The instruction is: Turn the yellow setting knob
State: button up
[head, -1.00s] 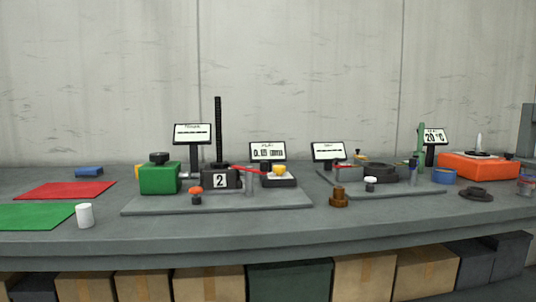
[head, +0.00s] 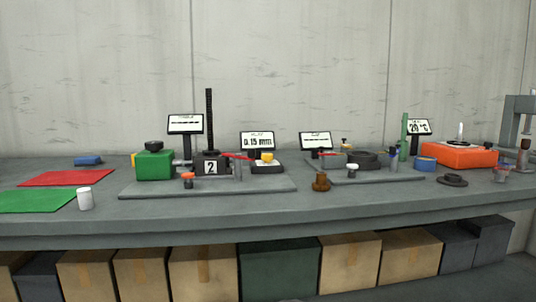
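A yellow knob (head: 267,157) sits on top of a small dark-and-white device (head: 268,167) at the right end of the left grey base plate (head: 215,189). A display (head: 257,139) stands just behind it and appears to read 0.15 mm. Left of the knob is a black screw jack block marked 2 (head: 211,165) with a tall threaded rod (head: 209,110). A red lever (head: 236,156) lies between the block and the knob. My gripper is not in view.
A green box (head: 155,165) with a black knob stands left of the jack. An orange-topped button (head: 188,178) and a brown part (head: 321,182) stand towards the front. An orange unit (head: 459,154) is at the right. Bare bench (head: 250,210) runs along the front edge.

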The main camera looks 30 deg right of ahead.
aim_at(267, 157)
jog(key=k, duration=0.3)
jog(key=z, duration=0.9)
jog(key=i, duration=0.7)
jog(key=u, duration=0.15)
